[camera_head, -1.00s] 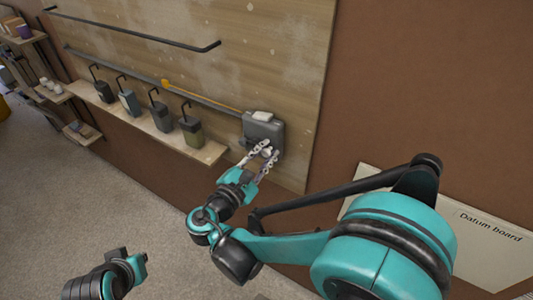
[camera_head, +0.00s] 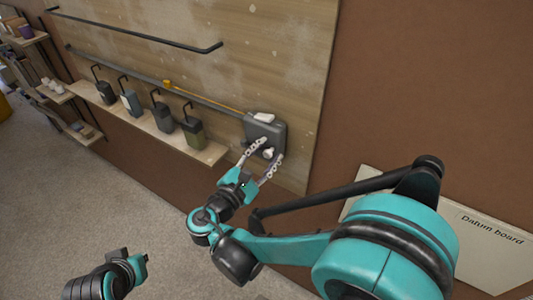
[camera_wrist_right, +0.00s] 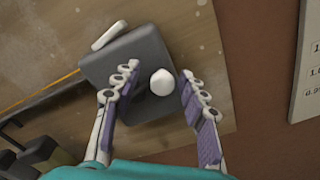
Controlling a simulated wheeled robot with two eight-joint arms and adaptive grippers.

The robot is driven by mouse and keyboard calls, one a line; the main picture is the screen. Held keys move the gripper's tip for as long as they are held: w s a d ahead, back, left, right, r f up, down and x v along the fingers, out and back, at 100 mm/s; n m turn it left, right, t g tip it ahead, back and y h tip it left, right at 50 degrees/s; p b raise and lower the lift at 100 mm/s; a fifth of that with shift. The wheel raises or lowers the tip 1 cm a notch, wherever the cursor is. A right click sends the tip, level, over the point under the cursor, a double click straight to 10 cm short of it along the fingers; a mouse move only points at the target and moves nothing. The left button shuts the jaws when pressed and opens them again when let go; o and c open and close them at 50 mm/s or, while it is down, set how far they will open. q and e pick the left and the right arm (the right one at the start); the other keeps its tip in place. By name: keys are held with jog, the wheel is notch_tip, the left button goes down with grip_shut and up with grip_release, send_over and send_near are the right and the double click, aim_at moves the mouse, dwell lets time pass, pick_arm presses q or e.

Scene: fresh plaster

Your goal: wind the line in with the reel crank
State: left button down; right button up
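The reel is a dark grey box (camera_head: 266,130) on the lower right of the wooden board. A white crank knob (camera_head: 268,153) sticks out of its front; it also shows in the right wrist view (camera_wrist_right: 162,82). A thin yellow line (camera_head: 210,98) runs from the box to an orange piece (camera_head: 167,84) on the rail. My right gripper (camera_head: 271,149) is open, with one finger on each side of the knob and visible gaps between in the wrist view (camera_wrist_right: 160,74). My left gripper (camera_head: 133,268) is low at the left; its fingers cannot be made out.
A white bar (camera_head: 264,117) sits on top of the box. Several dark canisters with hooked tops (camera_head: 162,117) stand on a wooden shelf (camera_head: 210,153) left of the reel. A dark rail (camera_head: 140,34) crosses the board above. A pale "Datum board" (camera_head: 485,245) is at right.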

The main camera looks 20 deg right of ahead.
jog(key=v, duration=0.7)
jog(key=shift+s+a, duration=0.2)
